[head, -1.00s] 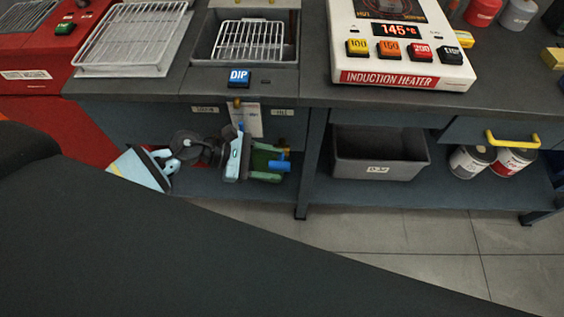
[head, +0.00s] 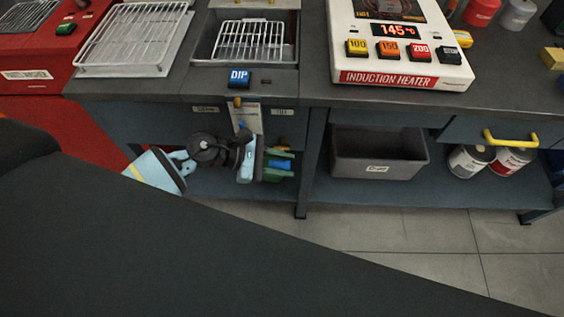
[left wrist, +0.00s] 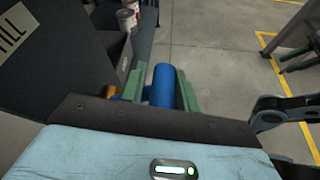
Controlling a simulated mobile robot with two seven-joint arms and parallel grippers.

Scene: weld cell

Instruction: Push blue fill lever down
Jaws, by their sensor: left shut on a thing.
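The blue fill lever (head: 279,165) sticks out below the front of the dip tank's panel, under the small right label (head: 282,112). My left gripper (head: 279,164), with green fingers, is around it in the head view and shut on it. In the left wrist view the blue lever (left wrist: 162,86) lies between the two green fingers of the left gripper (left wrist: 161,88). The lever's base is hidden behind the gripper body. My right gripper is not in view.
A grey bin (head: 378,155) and paint cans (head: 468,160) stand on the lower shelf to the right. Above are the dip tank with its wire rack (head: 248,42) and the induction heater (head: 400,50). A tag (head: 246,118) hangs at the panel. A yellow drawer handle (head: 511,139) juts out.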

